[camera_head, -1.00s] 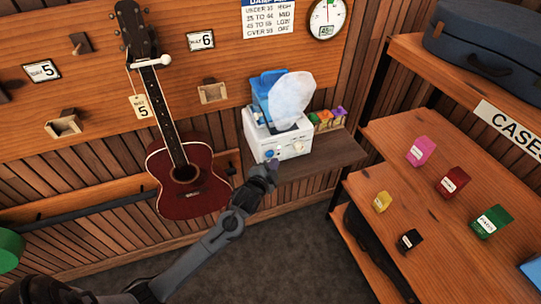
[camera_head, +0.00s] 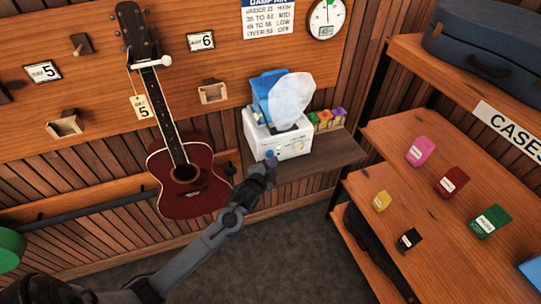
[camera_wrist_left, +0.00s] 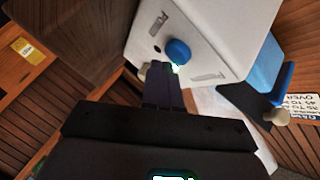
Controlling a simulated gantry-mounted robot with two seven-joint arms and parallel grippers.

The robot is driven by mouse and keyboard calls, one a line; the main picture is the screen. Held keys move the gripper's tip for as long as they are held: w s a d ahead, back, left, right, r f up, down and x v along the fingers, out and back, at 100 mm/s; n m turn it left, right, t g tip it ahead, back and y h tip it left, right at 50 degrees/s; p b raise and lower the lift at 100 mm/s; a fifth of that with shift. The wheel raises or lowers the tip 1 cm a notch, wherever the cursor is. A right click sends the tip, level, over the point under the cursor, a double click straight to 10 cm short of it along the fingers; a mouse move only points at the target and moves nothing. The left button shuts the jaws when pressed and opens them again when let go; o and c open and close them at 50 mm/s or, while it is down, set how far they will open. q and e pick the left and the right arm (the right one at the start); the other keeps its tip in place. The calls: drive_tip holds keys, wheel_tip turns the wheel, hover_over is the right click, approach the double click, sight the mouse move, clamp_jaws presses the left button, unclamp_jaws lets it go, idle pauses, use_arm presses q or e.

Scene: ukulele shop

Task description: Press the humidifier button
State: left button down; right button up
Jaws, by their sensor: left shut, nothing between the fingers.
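The humidifier (camera_head: 283,143) is a white box with a blue tank and a pale mist plume above it. It stands on a wooden shelf below the wall panel. It also shows in the left wrist view (camera_wrist_left: 222,25). Its round blue button (camera_wrist_left: 178,51) is on the front face; in the head view the button (camera_head: 269,154) shows just above my fingertips. My left gripper (camera_head: 271,163) is shut and empty. In the left wrist view its fingertips (camera_wrist_left: 161,68) are right at the button's lower edge; I cannot tell whether they touch it. My right gripper is not in view.
A red ukulele (camera_head: 186,178) hangs on the wall left of my left arm. Small coloured boxes (camera_head: 326,120) stand right of the humidifier on its shelf (camera_head: 318,158). A wooden rack (camera_head: 400,150) with small boxes and a blue case (camera_head: 490,45) stands at the right.

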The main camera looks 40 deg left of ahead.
use_arm(q)
drive_tip(key=shift+w+a, duration=0.25)
drive_tip(key=shift+a, duration=0.2)
idle(0.4)
drive_tip(key=shift+d, duration=0.15)
drive_tip(key=shift+s+d+r+p, duration=0.1)
drive_tip(key=shift+s+d+p, duration=0.2)
drive_tip(key=shift+p, duration=0.2)
drive_tip(key=shift+s+d, duration=0.15)
drive_tip(key=shift+d, duration=0.25)
drive_tip(key=shift+p, duration=0.3)
